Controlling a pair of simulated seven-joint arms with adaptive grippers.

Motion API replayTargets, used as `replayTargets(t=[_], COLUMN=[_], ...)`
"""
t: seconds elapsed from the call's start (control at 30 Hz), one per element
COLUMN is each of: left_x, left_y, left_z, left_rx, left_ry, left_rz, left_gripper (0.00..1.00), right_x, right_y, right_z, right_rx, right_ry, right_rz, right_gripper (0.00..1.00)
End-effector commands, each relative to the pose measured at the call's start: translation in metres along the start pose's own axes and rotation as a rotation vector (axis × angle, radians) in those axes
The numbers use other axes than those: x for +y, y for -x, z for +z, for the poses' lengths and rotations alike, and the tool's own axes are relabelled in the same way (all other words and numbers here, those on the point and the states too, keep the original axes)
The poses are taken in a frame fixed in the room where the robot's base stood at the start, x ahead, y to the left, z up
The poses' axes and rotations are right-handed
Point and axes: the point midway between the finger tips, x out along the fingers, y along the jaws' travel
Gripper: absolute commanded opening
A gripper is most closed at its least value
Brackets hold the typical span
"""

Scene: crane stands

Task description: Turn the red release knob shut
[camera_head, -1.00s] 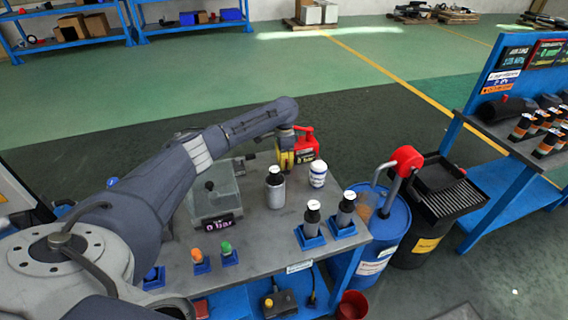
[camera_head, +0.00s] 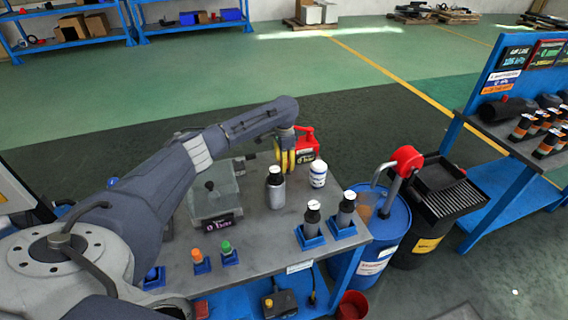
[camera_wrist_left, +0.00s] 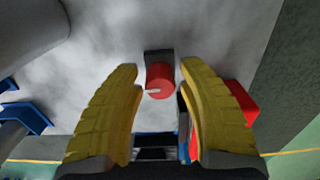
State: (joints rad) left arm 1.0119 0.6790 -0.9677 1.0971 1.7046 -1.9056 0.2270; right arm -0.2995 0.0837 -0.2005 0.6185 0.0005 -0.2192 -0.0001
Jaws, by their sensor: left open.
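The red release knob (camera_wrist_left: 160,82) shows in the left wrist view as a short red cylinder with a pale mark on its face, on a dark mount. My left gripper (camera_wrist_left: 158,78) is open, with one yellow finger on each side of the knob. Gaps show between both fingers and the knob. In the head view my left gripper (camera_head: 287,166) is at the left side of a red pump unit (camera_head: 307,146) at the table's back edge. The knob is hidden there. Part of the red unit (camera_wrist_left: 242,100) shows behind the right finger in the wrist view.
A clear-lidded box with a display (camera_head: 213,222) stands on the grey table left of the gripper. A blue drum (camera_head: 388,235) stands right of the table.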

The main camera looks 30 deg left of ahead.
Motion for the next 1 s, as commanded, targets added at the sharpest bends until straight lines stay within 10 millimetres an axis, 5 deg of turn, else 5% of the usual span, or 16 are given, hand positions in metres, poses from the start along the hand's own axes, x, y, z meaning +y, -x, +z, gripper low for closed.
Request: replayTargets(t=[0.6,1.0], left_x=[-0.001,0.0], left_y=[0.094,0.118], left_z=[0.0,0.001], left_rx=[0.001,0.0], left_ry=[0.0,0.001], left_rz=[-0.003,-0.001], left_gripper=[0.39,0.39], right_x=[-0.003,-0.003], right_y=[0.0,0.0], right_z=[-0.001,-0.001], right_rx=[0.001,0.001], right_ry=[-0.001,-0.001], right_rz=[-0.003,-0.003], right_gripper=[0.0,0.0])
